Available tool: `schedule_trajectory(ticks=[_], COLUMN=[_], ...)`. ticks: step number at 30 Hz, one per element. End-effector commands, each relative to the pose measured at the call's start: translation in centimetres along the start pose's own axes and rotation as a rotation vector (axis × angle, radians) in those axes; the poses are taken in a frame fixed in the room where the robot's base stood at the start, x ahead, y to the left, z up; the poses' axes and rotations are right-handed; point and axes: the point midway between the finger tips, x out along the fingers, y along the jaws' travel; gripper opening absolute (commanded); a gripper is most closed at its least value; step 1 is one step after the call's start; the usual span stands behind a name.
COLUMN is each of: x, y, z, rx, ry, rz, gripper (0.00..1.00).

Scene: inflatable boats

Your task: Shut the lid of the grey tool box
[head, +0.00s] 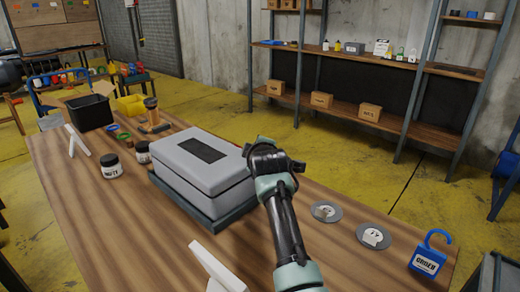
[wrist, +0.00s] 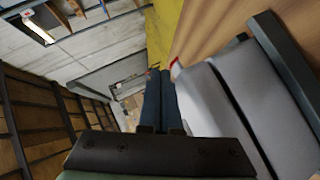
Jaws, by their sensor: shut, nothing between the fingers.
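The grey tool box (head: 190,186) stands on a dark base on the wooden table in the head view. Its lid (head: 183,154), with a dark panel on top, lies down over the body, with a thin seam between them. I see no clear gap there. The box also shows on its side at the right of the wrist view (wrist: 253,105). My gripper (wrist: 160,74) has its two dark fingers together and empty, beside the box. In the head view my wrist is at the box's right end and hides part of it; the fingertips are hard to make out there.
On the wooden table (head: 150,240), two dark jars (head: 111,170) stand left of the box, with a black bin (head: 90,113) behind. Two grey discs (head: 373,236) and a blue padlock-shaped tag (head: 429,256) lie to the right. A white piece (head: 216,268) is in front.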

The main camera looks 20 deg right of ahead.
Motion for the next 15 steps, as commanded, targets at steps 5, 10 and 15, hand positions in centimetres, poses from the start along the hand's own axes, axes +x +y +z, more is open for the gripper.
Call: schedule_trajectory(ticks=[5,10,15], x=[-1.8,-3.8,-5.9], y=[0.1,0.0,0.1], z=[0.1,0.1,0.0], rx=[0.001,0.001,0.001], ry=[-0.001,0.0,0.0], rz=[0.001,0.002,0.002], gripper=[0.0,0.0,0.0])
